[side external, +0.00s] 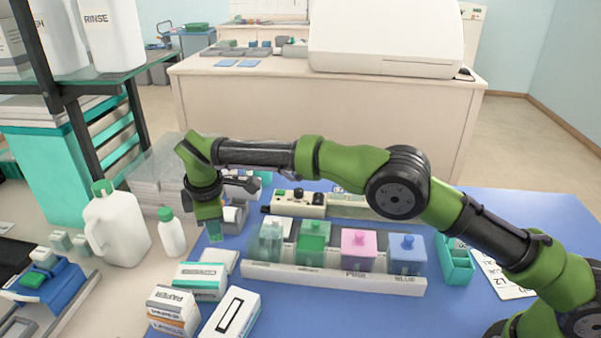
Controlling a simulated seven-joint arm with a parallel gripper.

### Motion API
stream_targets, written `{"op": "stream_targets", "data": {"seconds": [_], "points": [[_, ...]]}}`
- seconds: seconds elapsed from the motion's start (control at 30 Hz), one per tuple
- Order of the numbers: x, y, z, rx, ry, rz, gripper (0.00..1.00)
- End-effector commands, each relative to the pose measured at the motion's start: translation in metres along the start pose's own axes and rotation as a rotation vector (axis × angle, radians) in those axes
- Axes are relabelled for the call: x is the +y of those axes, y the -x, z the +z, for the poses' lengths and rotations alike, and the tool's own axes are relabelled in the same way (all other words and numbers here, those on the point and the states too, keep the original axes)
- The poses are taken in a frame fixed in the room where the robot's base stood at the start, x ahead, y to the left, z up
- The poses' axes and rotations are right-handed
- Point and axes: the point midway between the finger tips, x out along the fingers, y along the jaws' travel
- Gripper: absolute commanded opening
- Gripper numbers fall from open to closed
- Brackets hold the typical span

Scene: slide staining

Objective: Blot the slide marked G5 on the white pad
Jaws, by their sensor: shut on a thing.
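My gripper (209,212) hangs at the left end of the blue mat (330,300), pointing down. It is shut on a small bluish, glassy piece (215,236), which looks like a slide; no G5 mark can be read on it. A white, flat-topped thing (232,256), possibly the pad, shows just below and right of the held slide, partly hidden behind a green and white box (201,275). I cannot tell whether the slide touches it.
A white rack (330,280) holds clear, green, pink (359,250) and blue (407,255) lidded jars right of my gripper. A teal slide holder (456,268) stands farther right. White bottles (171,235) stand left; cartons (230,315) stand in front. The front middle mat is clear.

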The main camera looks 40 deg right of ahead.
Motion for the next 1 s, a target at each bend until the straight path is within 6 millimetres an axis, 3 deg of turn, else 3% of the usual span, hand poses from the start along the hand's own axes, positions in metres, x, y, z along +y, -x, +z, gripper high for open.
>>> {"op": "stream_targets", "data": {"seconds": [0.43, 1.0], "points": [[-0.007, -0.026, 0.001, -0.001, -0.004, -0.002, 0.0], [-0.008, -0.029, 0.001, -0.001, -0.005, -0.001, 0.0]]}}
